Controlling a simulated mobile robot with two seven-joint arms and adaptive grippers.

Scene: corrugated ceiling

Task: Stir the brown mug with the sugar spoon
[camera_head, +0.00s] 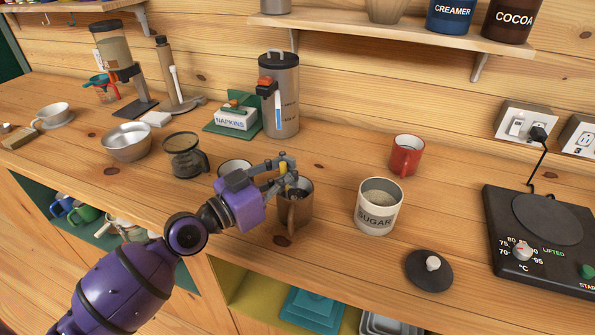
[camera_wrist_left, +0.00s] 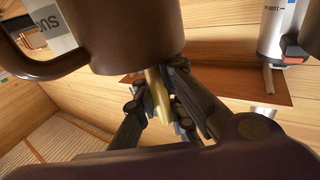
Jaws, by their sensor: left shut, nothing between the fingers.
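The brown mug (camera_head: 296,212) stands upright on the wooden counter; it also fills the top of the left wrist view (camera_wrist_left: 125,35). My left gripper (camera_head: 287,166) is over the mug's back rim, its fingers shut. In the left wrist view the fingertips (camera_wrist_left: 176,72) are right beside the mug's wall. A yellow, stick-like piece (camera_wrist_left: 157,96) shows by the fingers, perhaps the sugar spoon's handle; its far end is hidden. The sugar canister (camera_head: 377,217) stands open to the right, with pale sugar inside. My right gripper is not in view.
A black lid (camera_head: 429,270) lies right of the sugar canister. A red mug (camera_head: 406,156) stands behind it, and a hot plate (camera_head: 541,232) is at the far right. A glass jug (camera_head: 184,156) and a metal bowl (camera_head: 127,143) stand left. The counter between mug and canister is clear.

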